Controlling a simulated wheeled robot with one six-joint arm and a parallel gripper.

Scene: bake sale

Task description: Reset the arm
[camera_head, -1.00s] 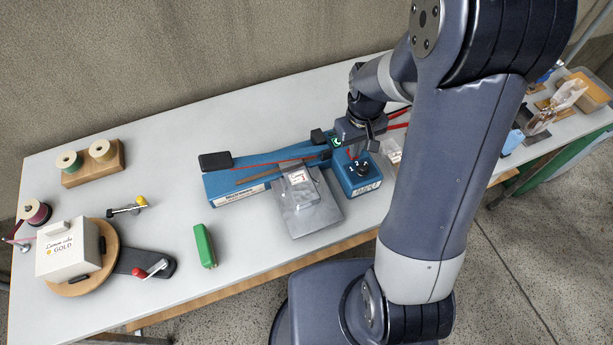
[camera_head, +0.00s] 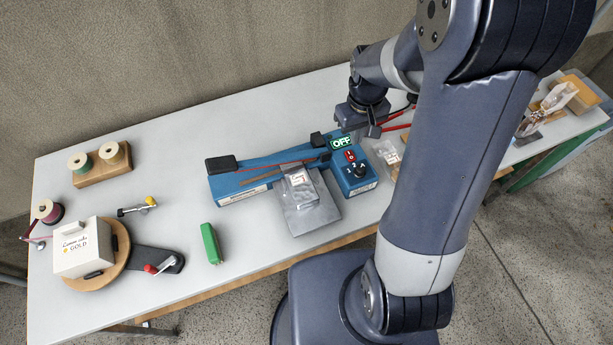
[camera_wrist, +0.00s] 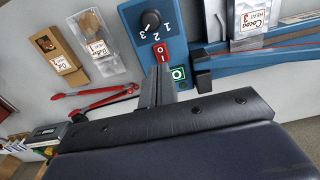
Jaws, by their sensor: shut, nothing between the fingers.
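My gripper (camera_head: 372,126) is shut and empty, above the right end of the blue heat sealer (camera_head: 262,179) in the head view. In the wrist view the closed fingers (camera_wrist: 159,82) point toward the sealer's red switch (camera_wrist: 161,53), which lies beside the dial (camera_wrist: 151,20). A green sign reading OFF (camera_head: 341,143) shows on the sealer in the head view. I cannot tell from the wrist view whether the fingertips touch the switch; in the head view they look raised clear of it.
A clear labelled bag (camera_head: 299,187) lies on the sealer's grey plate (camera_head: 312,218). Red-handled tongs (camera_wrist: 92,101) and packed bags (camera_wrist: 103,50) lie right of the sealer. A green stapler-like object (camera_head: 211,243), turntable with white box (camera_head: 84,248) and spools (camera_head: 95,160) stand left.

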